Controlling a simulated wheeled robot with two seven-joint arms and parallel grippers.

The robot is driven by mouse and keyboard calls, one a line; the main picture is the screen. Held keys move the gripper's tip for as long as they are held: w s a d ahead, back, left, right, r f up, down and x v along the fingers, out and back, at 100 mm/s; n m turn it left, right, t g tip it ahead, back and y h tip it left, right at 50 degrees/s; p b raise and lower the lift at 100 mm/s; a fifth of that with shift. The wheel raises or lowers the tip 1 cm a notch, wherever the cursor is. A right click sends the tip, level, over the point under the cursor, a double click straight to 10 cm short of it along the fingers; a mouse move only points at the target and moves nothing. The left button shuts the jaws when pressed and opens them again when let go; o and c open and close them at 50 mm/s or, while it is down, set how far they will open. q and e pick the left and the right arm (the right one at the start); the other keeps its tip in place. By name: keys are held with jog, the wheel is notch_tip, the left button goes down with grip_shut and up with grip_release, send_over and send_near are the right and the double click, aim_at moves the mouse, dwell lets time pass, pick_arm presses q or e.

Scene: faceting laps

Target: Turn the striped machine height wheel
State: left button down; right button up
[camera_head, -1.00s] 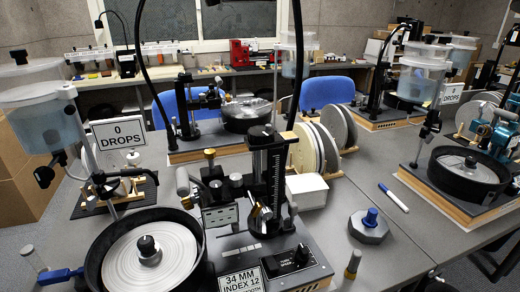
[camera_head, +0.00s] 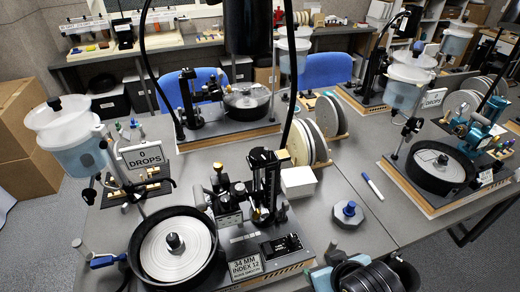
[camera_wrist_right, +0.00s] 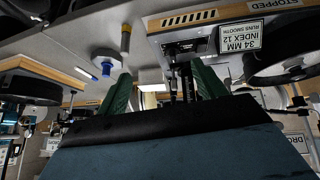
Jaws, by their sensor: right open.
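The nearest faceting machine has a black mast (camera_head: 266,185) with a ruled scale, a dark pan with a pale lap (camera_head: 175,250) and a card reading 34 MM INDEX 12 (camera_head: 245,267). I cannot make out clear stripes or tell the height wheel apart from the other dark parts on it. My right gripper (camera_wrist_right: 160,72) is open and empty in the right wrist view, its two green fingers spread. The machine's front panel and card (camera_wrist_right: 240,38) lie beyond the fingers, apart from them, in a tilted view. My left gripper is not in view.
A grey weight with a blue knob (camera_head: 347,212), a blue marker (camera_head: 371,186) and a white box (camera_head: 299,182) sit right of the machine. A water tank (camera_head: 70,140) and 0 DROPS sign (camera_head: 141,155) stand left. Other machines stand behind and right (camera_head: 440,167).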

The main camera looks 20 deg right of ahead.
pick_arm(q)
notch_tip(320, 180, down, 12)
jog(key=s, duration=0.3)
pick_arm(e)
jog(key=w+r+m+t+h, duration=0.1)
jog(key=w+r+t, duration=0.25)
jog(key=w, duration=0.25)
jog(key=n+t+y, duration=0.1)
jog(key=t+y, duration=0.1)
jog(key=t, duration=0.6)
send_near(261, 153)
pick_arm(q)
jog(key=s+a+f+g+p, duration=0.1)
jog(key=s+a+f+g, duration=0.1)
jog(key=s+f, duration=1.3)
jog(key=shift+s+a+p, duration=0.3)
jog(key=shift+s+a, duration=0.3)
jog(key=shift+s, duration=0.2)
pick_arm(e)
jog(key=w, duration=1)
jog(key=shift+a+f, duration=0.1)
jog(key=shift+f, duration=0.05)
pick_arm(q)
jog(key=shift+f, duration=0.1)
pick_arm(e)
jog(key=shift+c, duration=0.4)
